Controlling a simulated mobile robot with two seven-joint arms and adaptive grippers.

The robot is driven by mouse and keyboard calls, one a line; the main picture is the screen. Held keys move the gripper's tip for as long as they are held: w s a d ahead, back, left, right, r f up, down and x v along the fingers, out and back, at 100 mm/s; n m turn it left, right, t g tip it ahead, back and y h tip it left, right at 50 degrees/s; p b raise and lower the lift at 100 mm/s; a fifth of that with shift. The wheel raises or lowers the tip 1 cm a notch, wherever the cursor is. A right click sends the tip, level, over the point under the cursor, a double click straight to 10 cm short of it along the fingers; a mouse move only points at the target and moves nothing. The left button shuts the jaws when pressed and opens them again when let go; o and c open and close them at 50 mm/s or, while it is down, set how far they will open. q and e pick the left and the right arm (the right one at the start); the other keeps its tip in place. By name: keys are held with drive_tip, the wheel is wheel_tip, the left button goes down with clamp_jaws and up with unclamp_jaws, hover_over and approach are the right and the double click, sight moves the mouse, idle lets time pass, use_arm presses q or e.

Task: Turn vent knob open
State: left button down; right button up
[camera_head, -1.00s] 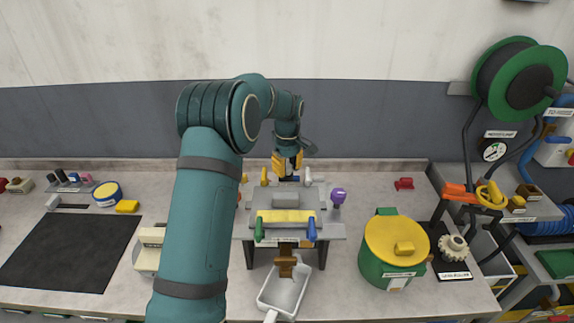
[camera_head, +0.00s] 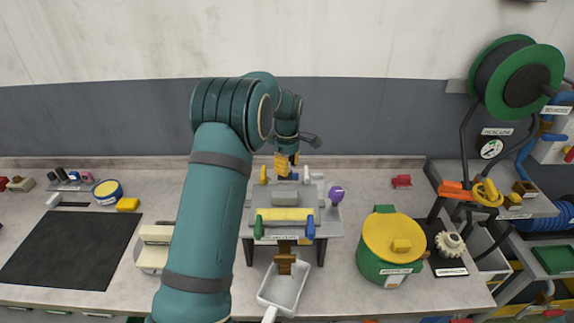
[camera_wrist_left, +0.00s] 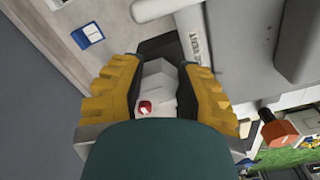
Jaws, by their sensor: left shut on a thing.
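My left gripper (camera_head: 287,164) reaches down at the back of the grey machine (camera_head: 315,229) in the head view. In the left wrist view, its two yellow fingers (camera_wrist_left: 160,98) are on either side of a pale grey knob (camera_wrist_left: 158,78) with a red spot. The gripper is shut on this knob. Beside the knob is a pale label (camera_wrist_left: 195,45) that seems to read "VENT". In the head view the fingers hide the knob. My right gripper is in neither view.
The machine carries a yellow roller (camera_head: 285,214), with a purple knob (camera_head: 336,194) on its right. A white tray (camera_head: 268,300) stands in front. A green pot with a yellow lid (camera_head: 385,240) stands to the right. A black mat (camera_head: 65,250) lies left.

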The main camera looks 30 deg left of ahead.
use_arm(q)
drive_tip(key=shift+s+f, duration=0.1)
drive_tip(key=shift+f, duration=0.05)
drive_tip(key=c, duration=0.6)
unclamp_jaws()
wheel_tip(320, 180, up, 12)
drive_tip(key=shift+r, duration=0.1)
idle(0.3)
